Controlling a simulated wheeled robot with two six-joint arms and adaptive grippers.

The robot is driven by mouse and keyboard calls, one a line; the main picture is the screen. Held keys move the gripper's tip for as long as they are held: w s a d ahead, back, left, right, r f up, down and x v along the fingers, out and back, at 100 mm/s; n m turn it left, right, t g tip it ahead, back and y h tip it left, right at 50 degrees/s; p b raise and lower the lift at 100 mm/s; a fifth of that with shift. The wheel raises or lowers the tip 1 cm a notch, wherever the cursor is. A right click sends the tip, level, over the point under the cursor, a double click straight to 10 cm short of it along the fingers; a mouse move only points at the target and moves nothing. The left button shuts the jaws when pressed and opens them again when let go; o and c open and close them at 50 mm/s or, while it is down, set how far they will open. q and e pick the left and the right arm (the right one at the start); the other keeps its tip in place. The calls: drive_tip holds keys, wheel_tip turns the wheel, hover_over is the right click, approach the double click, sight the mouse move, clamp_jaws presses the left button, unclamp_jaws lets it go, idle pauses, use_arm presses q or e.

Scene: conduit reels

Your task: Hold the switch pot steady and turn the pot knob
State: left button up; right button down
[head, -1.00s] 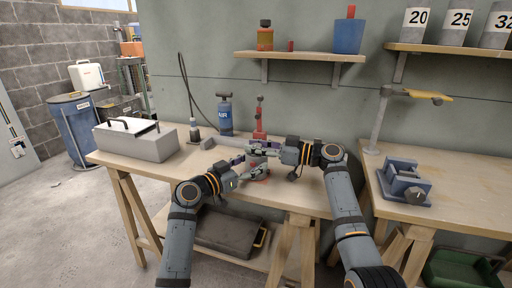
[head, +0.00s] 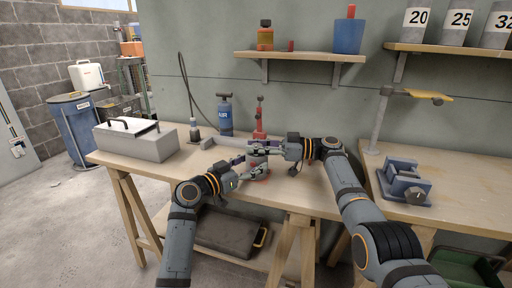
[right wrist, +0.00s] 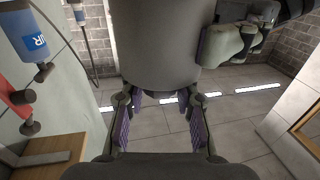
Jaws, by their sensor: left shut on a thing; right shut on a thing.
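The switch pot (head: 258,161), a small grey body with red near its base, stands on the left bench, mostly hidden between my grippers in the head view. My left gripper (head: 258,170) is shut on it from the front left. My right gripper (head: 250,151) reaches in from the right, higher up, shut on the pot knob, which the fingers hide in the head view. In the right wrist view a large grey rounded part (right wrist: 155,45) fills the space beyond my right fingers (right wrist: 160,115), with my left gripper (right wrist: 250,42) beside it.
A red stand (head: 259,118) and a blue air bottle (head: 225,115) stand close behind. A grey toolbox (head: 135,145) is at the bench's left end. A blue vise-like fixture (head: 402,185) sits on the right bench. A shelf (head: 300,57) hangs above.

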drive_tip(key=shift+d+f, duration=0.15)
drive_tip(key=shift+d, duration=0.05)
drive_tip(key=c, duration=1.1)
unclamp_jaws()
drive_tip(key=shift+o, duration=0.6)
drive_tip(key=shift+a, duration=0.1)
drive_tip(key=d, duration=0.7)
drive_tip(key=shift+s+d, duration=0.25)
drive_tip(key=shift+s, duration=0.1)
use_arm(q)
drive_tip(key=o, duration=1.4)
